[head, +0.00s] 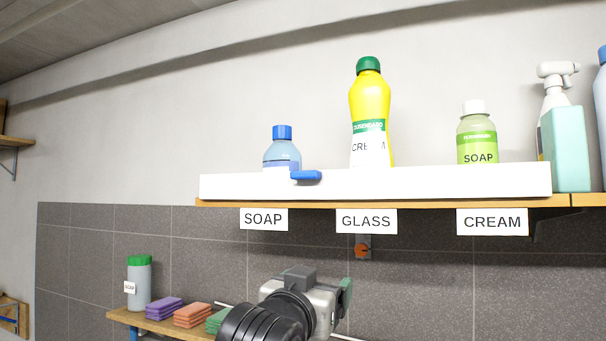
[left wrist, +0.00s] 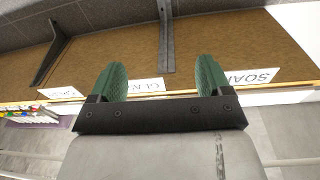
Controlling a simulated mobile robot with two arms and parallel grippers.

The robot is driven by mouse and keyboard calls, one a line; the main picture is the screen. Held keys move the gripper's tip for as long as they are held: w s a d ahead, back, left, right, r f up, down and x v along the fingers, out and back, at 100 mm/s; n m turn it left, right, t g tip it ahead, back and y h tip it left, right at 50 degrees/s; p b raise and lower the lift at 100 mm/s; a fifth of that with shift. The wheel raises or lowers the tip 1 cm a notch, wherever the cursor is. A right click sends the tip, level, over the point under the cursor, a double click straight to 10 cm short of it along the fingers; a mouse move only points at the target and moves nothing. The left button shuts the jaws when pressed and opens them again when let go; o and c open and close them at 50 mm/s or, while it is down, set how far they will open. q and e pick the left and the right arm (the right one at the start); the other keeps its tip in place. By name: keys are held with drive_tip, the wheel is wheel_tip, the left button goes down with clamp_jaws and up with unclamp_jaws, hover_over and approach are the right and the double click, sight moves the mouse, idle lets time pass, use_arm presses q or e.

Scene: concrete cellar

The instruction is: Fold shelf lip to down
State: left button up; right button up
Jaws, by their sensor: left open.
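The shelf lip (head: 420,182) is a long white board standing up along the front edge of the wooden shelf (head: 400,204), hiding the feet of the bottles behind it. A blue handle (head: 306,175) sticks out at its top edge, left of the middle. My left gripper (head: 325,287) is below the shelf in the head view, apart from the lip and handle. In the left wrist view, its green fingers (left wrist: 160,78) are spread with nothing held, with the shelf's brown underside (left wrist: 215,45) behind them. My right gripper is in neither view.
Behind the lip stand a blue-capped bottle (head: 282,149), a yellow bottle (head: 370,105) and a green soap bottle (head: 477,135). An orange knob (head: 362,248) sits under the shelf. A lower shelf holds sponges (head: 192,315).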

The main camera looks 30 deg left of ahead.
sight(303, 177)
use_arm(q)
drive_tip(key=s+a+r+n+t+y, duration=0.1)
drive_tip(key=s+r+n+t+y, duration=0.15)
drive_tip(key=s+r, duration=0.75)
drive_tip(key=shift+m+h, duration=0.25)
drive_tip(key=shift+m, duration=0.1)
drive_tip(key=p+x, duration=0.2)
drive_tip(key=x, duration=0.2)
drive_tip(key=r+p+x, duration=0.1)
drive_tip(key=p+x, duration=0.1)
drive_tip(key=x, duration=0.2)
drive_tip(key=r+p+x, duration=0.1)
drive_tip(key=p+x, duration=0.1)
drive_tip(key=x, duration=0.2)
drive_tip(key=shift+s+r, duration=0.1)
drive_tip(key=shift+w+t, duration=0.25)
drive_tip(key=shift+w, duration=0.15)
drive_tip(key=shift+c, duration=0.2)
